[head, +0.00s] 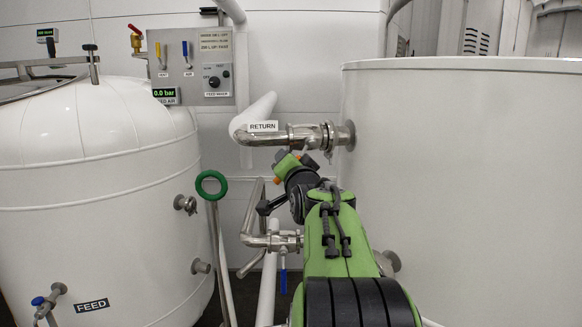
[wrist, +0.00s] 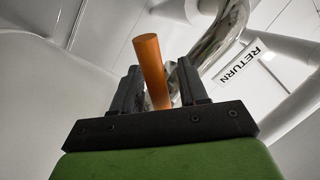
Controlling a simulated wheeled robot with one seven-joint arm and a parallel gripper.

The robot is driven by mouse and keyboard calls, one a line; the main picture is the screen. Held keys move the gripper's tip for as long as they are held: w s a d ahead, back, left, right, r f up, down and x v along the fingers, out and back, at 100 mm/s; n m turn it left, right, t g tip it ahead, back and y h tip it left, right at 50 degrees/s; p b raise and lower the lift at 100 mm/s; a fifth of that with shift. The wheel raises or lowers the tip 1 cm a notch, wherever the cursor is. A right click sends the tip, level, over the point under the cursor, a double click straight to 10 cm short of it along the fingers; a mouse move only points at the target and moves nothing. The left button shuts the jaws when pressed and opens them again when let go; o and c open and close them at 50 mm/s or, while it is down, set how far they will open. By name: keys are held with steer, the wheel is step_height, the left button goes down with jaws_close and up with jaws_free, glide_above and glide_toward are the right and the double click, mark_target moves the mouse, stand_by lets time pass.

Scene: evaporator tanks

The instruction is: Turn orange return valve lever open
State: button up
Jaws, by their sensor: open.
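The orange return valve lever (wrist: 151,70) shows in the wrist view as a straight orange bar. It stands between the two black fingers of my gripper (wrist: 159,84). The fingers are open, one on each side of the bar, with a gap at least on the right; contact on the left is unclear. The lever's lower end is hidden behind the gripper's black crossbar. The green end of my arm is just below this pipe; the lever and fingertips cannot be clearly told apart there.
The large white tank (head: 465,190) fills the right side. The FEED tank (head: 95,190) stands at left, below a control panel (head: 191,68). A lower steel pipe (head: 270,240) with a blue lever (head: 283,280) and a green round handle (head: 211,184) are near my arm.

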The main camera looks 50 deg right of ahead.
steer(key=b+v, duration=0.3)
steer(key=v, duration=1.2)
steer(key=shift+s+a, duration=0.25)
steer(key=shift+s, duration=0.1)
